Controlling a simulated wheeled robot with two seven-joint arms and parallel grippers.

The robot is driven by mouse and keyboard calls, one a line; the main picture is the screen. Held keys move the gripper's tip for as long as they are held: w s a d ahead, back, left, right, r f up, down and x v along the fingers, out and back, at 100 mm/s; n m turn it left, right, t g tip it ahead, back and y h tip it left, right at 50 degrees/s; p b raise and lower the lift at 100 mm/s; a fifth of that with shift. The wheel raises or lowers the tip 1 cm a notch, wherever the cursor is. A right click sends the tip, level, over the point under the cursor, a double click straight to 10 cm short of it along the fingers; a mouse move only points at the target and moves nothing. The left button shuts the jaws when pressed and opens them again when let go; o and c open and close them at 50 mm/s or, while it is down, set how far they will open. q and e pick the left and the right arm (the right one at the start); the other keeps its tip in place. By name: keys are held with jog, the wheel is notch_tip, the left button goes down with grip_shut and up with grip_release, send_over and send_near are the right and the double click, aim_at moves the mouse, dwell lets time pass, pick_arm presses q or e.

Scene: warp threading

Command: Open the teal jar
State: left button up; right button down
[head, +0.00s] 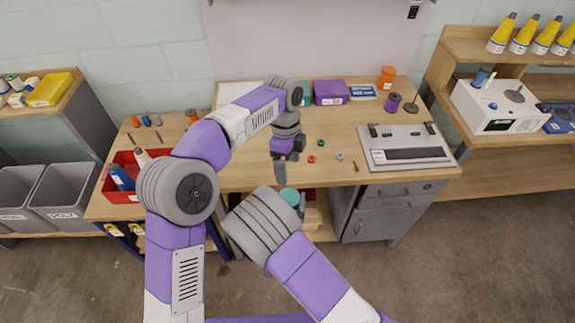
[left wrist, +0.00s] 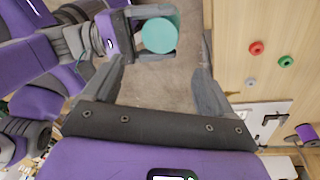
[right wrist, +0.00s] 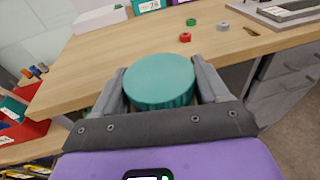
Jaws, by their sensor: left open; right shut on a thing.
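The teal jar (right wrist: 160,82) is held between the fingers of my right gripper (right wrist: 162,90), its round teal top facing the right wrist camera. In the head view only part of the teal jar (head: 290,196) shows, in front of the table's front edge and partly behind my right arm. My left gripper (head: 280,166) is open and empty, above the table's front edge and higher than the jar. In the left wrist view the jar (left wrist: 160,34) appears beyond the open left fingers (left wrist: 165,90), apart from them. Its lower body is hidden.
The wooden table (head: 330,177) holds a red spool (head: 311,159), a green spool (head: 321,142), a grey spool (head: 339,156) and a grey machine (head: 403,147). A purple box (head: 330,92) and an orange jar (head: 387,76) stand at the back. A red bin (head: 122,170) stands left.

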aim_at(289, 197)
pick_arm(q)
jog(key=f, duration=0.3)
jog(key=s+f, duration=0.1)
jog(key=f, duration=0.3)
jog(key=s+f, duration=0.1)
jog(key=f, duration=0.3)
jog(key=shift+f, duration=0.2)
jog(key=c, duration=0.9)
jog(key=n, duration=0.3)
jog(key=shift+n+h, duration=0.3)
jog(key=shift+n, duration=0.1)
jog(key=shift+c, duration=0.2)
jog(key=shift+a, duration=0.25)
jog(key=o, duration=1.2)
jog(key=shift+d, duration=0.1)
jog(key=shift+c, duration=0.2)
jog(key=shift+d, duration=0.1)
